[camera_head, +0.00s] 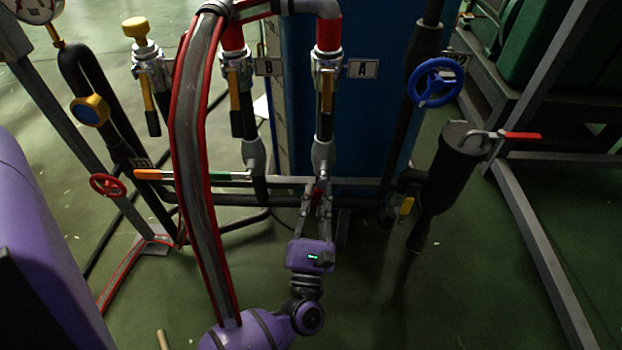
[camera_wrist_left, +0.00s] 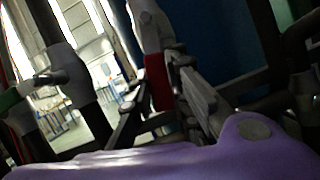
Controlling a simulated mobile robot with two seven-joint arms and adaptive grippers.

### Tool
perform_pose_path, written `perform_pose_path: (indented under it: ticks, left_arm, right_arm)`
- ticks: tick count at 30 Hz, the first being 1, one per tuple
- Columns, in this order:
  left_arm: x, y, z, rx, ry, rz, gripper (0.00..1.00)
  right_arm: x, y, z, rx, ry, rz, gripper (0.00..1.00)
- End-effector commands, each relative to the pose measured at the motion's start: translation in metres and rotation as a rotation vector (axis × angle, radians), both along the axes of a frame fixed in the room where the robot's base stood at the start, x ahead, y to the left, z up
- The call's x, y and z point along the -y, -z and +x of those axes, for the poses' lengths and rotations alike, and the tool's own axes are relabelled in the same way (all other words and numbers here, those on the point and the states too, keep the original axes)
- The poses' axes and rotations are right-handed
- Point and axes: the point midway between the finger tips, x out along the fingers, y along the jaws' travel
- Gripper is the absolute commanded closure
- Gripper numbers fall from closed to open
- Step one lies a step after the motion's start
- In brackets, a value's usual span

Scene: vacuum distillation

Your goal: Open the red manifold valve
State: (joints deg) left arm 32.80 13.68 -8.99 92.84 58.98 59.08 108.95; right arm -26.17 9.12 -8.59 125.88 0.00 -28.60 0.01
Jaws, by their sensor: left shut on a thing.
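My left gripper (camera_head: 317,187) reaches up from the lower middle to the pipework below the valve labelled A. Its fingers are shut on a red handle (camera_wrist_left: 157,82), which shows between them in the left wrist view (camera_wrist_left: 160,105). In the head view the fingers hide most of that handle, and its exact angle cannot be told. The pipe with its grey fitting (camera_head: 323,157) runs down to just above the fingertips. My right gripper is not in view.
Label A (camera_head: 363,69) and label B (camera_head: 267,67) mark two lever valves above. A red handwheel (camera_head: 107,185), a blue handwheel (camera_head: 436,82), a red lever (camera_head: 522,135) and a black cylinder (camera_head: 447,170) stand around. Floor below right is clear.

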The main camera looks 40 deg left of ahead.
Motion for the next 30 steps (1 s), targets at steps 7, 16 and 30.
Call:
perform_pose_path:
  ticks: [7, 16, 30]
  left_arm:
    - [0.0063, 0.0013, 0.0038, 0.064, -0.001, -0.097, 1.00]
    - [0.0081, 0.0021, 0.0049, 0.089, -0.002, -0.134, 1.00]
    - [0.0080, 0.0022, 0.0050, 0.088, -0.002, -0.133, 0.68]
  right_arm:
    - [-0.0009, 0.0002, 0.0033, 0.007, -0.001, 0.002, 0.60]
    - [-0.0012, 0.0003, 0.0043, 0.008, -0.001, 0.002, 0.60]
    - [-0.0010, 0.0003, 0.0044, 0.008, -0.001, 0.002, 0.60]
